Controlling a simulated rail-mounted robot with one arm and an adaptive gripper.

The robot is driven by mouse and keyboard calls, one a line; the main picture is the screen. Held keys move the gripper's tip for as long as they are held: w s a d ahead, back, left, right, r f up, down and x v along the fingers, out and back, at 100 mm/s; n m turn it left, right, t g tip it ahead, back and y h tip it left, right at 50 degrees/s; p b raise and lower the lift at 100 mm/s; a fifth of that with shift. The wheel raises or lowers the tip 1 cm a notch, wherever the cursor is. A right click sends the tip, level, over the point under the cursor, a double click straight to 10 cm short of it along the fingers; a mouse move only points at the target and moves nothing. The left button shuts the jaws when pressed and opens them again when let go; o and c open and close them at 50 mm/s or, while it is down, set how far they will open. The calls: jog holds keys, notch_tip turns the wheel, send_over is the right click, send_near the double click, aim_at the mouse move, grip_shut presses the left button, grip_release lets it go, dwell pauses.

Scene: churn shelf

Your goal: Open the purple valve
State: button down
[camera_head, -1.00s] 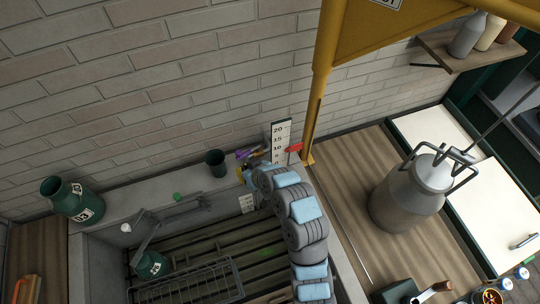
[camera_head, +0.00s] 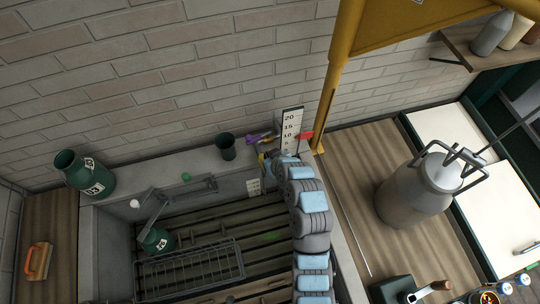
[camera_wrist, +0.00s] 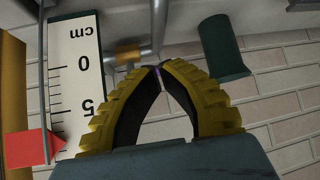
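The purple valve (camera_head: 262,137) is a small purple handle by the wall at the back of the sink, between the dark green cup and the ruler. My gripper (camera_head: 268,160) is at the end of my grey and blue arm, right at the valve. In the wrist view its yellow and black fingers (camera_wrist: 157,70) arch together and their tips nearly meet. A thin purple sliver of the valve (camera_wrist: 158,76) shows between the tips, which appear shut on it. The fingers hide most of the handle there.
A brass pipe fitting (camera_wrist: 125,55) lies close to the fingertips. A yellow post (camera_head: 334,80) rises further right.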

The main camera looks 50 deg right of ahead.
aim_at(256, 145)
jog(key=shift+w+d+f+p, duration=0.35)
jog(key=shift+w+f, duration=0.15)
jog(key=shift+w, duration=0.4)
jog(key=shift+w+d+f+p, duration=0.3)
jog(key=shift+w+f, duration=0.25)
jog(key=shift+w, duration=0.4)
jog(key=shift+w+d+f+p, duration=0.35)
jog(key=shift+w+f, duration=0.15)
jog(key=shift+w, duration=0.4)
jog(key=shift+w+d+f, duration=0.2)
jog(key=shift+w+f, duration=0.1)
jog(key=shift+w, duration=0.25)
jog(key=shift+w+f, duration=0.1)
jog(key=shift+w+f+b, duration=0.1)
jog(key=shift+w+b, duration=0.3)
jog(key=shift+b, duration=0.4)
jog(key=shift+w+b, duration=0.35)
jog(key=shift+b, duration=0.25)
jog(key=shift+w+r, duration=0.1)
jog(key=shift+r, duration=0.2)
